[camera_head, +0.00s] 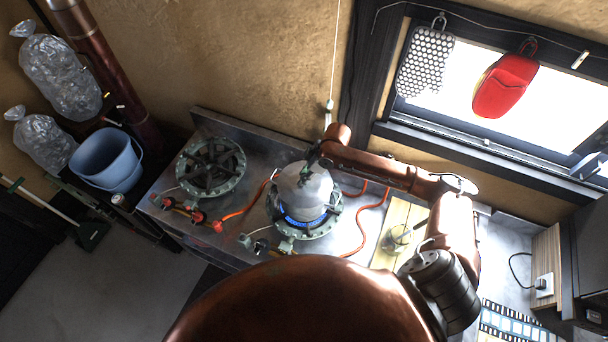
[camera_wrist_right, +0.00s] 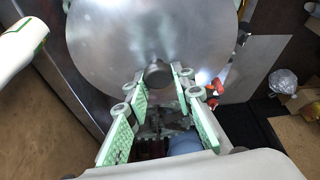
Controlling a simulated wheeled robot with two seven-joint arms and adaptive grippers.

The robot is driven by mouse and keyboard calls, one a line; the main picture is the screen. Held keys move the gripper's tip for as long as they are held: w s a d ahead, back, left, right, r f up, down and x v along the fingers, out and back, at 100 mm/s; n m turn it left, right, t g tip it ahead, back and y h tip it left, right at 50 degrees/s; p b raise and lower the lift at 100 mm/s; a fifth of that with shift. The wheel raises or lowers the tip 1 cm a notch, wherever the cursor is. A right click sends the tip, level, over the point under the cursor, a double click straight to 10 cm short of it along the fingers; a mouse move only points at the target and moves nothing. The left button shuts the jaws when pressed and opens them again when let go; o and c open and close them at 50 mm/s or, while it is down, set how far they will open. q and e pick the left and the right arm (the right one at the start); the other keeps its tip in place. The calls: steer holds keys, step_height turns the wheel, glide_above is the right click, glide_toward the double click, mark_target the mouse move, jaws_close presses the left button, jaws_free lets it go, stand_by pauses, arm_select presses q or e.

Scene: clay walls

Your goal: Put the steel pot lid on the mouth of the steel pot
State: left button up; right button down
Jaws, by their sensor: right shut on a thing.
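The steel pot (camera_head: 303,208) stands on the right-hand burner of the stove in the head view, with blue flame glowing at its base. The steel pot lid (camera_head: 306,186) is over the pot's top and hides its mouth. I cannot tell whether the lid's rim touches the pot. My right gripper (camera_head: 306,170) is above the lid, shut on its knob. In the right wrist view the lid (camera_wrist_right: 150,35) is a large grey disc, with its dark knob between the green fingers of the gripper (camera_wrist_right: 157,80). My left gripper is not in view.
An empty burner (camera_head: 210,166) is to the left on the steel counter. Red hoses and valves (camera_head: 199,216) lie along the front. A yellow board (camera_head: 398,228) with a small glass-like object is at right. A blue bucket (camera_head: 107,160) stands left. The wall and window (camera_head: 470,85) are behind.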

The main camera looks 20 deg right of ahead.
steer(key=c, duration=1.7)
jaws_free()
steer(key=shift+f, duration=0.1)
steer(key=shift+o, duration=0.2)
steer(key=b+v, duration=0.1)
steer(key=v, duration=1.1)
steer(key=shift+b, duration=0.3)
